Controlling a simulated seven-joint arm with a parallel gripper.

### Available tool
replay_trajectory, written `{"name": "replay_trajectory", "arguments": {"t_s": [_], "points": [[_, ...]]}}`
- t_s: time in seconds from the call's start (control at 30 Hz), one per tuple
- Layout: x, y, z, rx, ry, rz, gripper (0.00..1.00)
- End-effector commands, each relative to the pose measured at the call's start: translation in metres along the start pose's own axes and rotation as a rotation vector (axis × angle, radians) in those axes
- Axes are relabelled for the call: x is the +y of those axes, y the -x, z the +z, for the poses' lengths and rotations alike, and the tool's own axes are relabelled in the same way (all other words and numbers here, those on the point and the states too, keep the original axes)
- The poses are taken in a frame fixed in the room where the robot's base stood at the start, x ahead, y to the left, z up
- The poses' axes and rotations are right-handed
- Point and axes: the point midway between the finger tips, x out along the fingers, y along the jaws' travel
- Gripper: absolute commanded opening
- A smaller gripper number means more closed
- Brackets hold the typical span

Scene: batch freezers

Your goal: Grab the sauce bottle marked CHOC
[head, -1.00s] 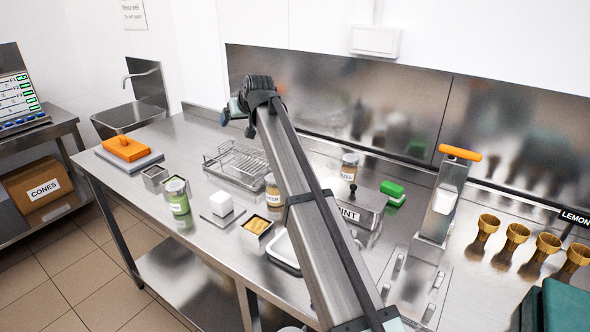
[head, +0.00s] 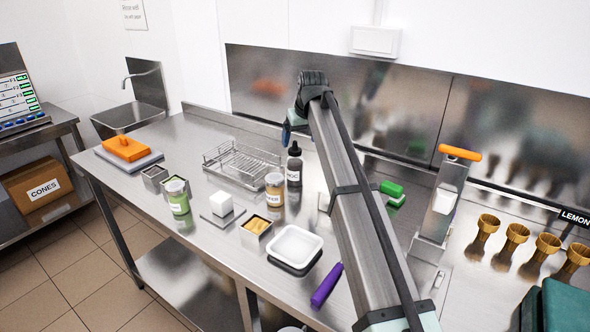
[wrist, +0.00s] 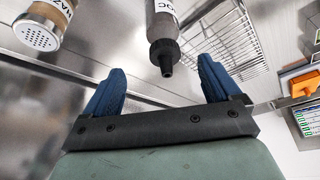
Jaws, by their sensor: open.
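The sauce bottle (head: 294,168) is dark brown with a black nozzle cap and a white label partly reading CHOC. It stands upright on the steel counter, right of the wire rack, in the head view. In the wrist view its body (wrist: 162,28) is at the top centre, with the nozzle pointing toward the gap between my fingers. My gripper (wrist: 162,75) is open and empty, with a blue finger on each side of that gap.
A wire rack (head: 241,165) stands left of the bottle and a labelled jar (head: 274,190) is in front of it. In the wrist view a jar with a perforated lid (wrist: 41,25) is at the upper left. A white tray (head: 295,246) and purple-handled tool (head: 326,286) lie nearer.

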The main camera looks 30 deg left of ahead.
Motion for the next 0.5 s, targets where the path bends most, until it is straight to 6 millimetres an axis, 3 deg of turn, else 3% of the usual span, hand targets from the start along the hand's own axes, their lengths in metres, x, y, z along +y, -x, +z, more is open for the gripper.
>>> {"name": "replay_trajectory", "arguments": {"t_s": [0.13,0.5], "points": [[0.0,-0.022,0.0,0.0,0.0,0.0,0.9],[-0.004,-0.047,0.0,0.001,0.0,0.0,0.9]]}}
